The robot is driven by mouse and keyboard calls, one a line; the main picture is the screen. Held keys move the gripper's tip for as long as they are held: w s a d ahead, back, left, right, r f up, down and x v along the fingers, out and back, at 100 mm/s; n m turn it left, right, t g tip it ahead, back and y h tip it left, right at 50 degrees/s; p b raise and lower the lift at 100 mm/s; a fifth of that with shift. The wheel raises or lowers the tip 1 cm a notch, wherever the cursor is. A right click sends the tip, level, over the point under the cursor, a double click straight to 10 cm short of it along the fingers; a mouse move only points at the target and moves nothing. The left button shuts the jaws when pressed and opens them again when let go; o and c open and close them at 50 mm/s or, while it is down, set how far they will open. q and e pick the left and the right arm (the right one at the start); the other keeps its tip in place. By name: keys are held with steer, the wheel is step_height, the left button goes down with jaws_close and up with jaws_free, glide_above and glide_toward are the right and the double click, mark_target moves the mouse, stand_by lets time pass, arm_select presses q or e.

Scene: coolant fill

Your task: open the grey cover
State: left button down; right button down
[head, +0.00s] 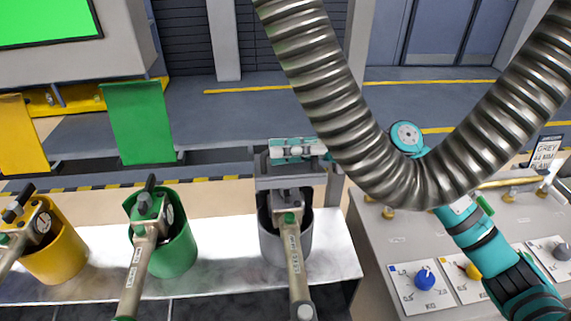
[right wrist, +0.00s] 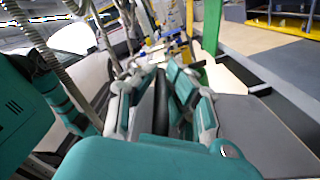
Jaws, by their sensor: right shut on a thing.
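The grey cover (head: 283,182) is at the grey cup (head: 269,238) in the middle of the head view, behind the grey-handled nozzle (head: 292,245). How far it is tilted I cannot tell, as the nozzle and gripper hide part of it. My right gripper (head: 296,150) is at its upper, far edge, its fingers shut on it. In the right wrist view, the right gripper's fingers (right wrist: 160,105) close around a dark, thin edge. My left gripper is not in view.
A thick ribbed metal hose (head: 335,105) hangs in front of my right arm. Green (head: 140,122) and yellow (head: 20,135) flaps stand raised behind the green cup (head: 176,250) and yellow cup (head: 60,258), which hold nozzles. A knob panel (head: 415,287) is at right.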

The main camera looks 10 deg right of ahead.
steer(key=shift+w+r+m+p, duration=0.3)
steer(key=shift+w+r+m, duration=0.65)
steer(key=shift+w+m, duration=0.05)
steer(key=c, duration=1.4)
jaws_free()
steer(key=shift+s, duration=0.2)
steer(key=shift+w+d+f, duration=0.15)
steer(key=shift+w+d, duration=0.15)
steer(key=shift+d, duration=0.2)
steer(key=d, duration=1.1)
steer(key=shift+s+r, duration=0.3)
